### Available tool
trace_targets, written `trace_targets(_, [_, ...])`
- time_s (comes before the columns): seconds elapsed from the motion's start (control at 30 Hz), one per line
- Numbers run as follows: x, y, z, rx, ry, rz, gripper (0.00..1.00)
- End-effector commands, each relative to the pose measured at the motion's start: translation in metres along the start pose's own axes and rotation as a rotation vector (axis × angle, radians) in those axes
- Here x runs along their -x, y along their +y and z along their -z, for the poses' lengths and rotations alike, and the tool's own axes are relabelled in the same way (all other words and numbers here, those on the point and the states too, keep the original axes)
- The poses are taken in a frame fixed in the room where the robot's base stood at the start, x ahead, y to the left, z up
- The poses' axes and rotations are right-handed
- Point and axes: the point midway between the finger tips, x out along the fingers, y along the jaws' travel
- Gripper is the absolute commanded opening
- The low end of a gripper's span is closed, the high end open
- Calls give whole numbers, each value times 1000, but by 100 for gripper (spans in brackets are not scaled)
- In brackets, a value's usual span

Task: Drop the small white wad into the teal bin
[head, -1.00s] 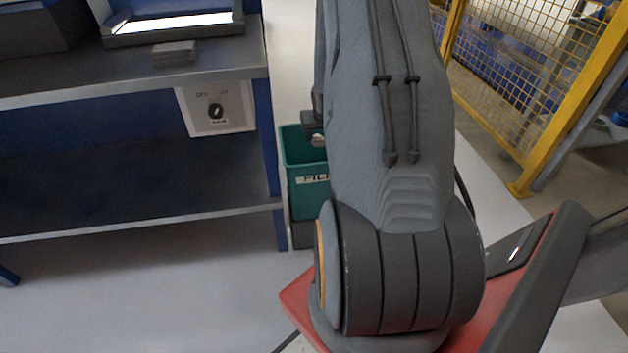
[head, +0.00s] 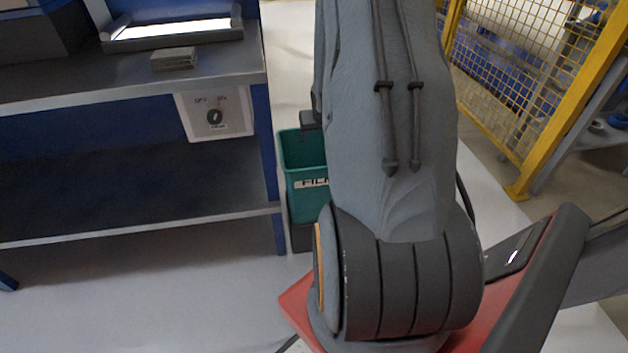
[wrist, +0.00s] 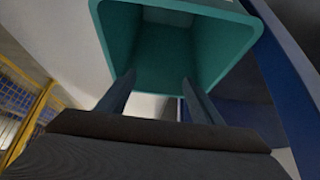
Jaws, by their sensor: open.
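The teal bin (head: 306,178), with a partly hidden label on its front, stands on the floor just right of the bench. In the wrist view the bin (wrist: 112,38) shows its open mouth just beyond my fingers. My gripper (head: 310,120) is above the bin's mouth, mostly hidden behind my arm in the head view. In the wrist view my gripper (wrist: 159,78) has its two fingers spread apart with nothing seen held between them. I cannot make out the white wad for sure; a dull pale patch (wrist: 167,18) shows inside the bin.
A blue and grey bench (head: 140,85) with a lower shelf (head: 120,195) is close on the bin's left. A small stack of grey pieces (head: 173,59) lies on the bench top. A yellow mesh fence (head: 530,110) stands at the right.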

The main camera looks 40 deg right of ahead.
Motion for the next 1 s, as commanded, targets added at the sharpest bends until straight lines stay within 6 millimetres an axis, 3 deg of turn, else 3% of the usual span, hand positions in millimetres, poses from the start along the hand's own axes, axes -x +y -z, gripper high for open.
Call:
trace_targets(0.1, [22,0,1,1,2,0,60])
trace_targets(0.3, [42,0,0,0,1,0,60])
trace_targets(1.0, [45,0,0,-1,0,0,60])
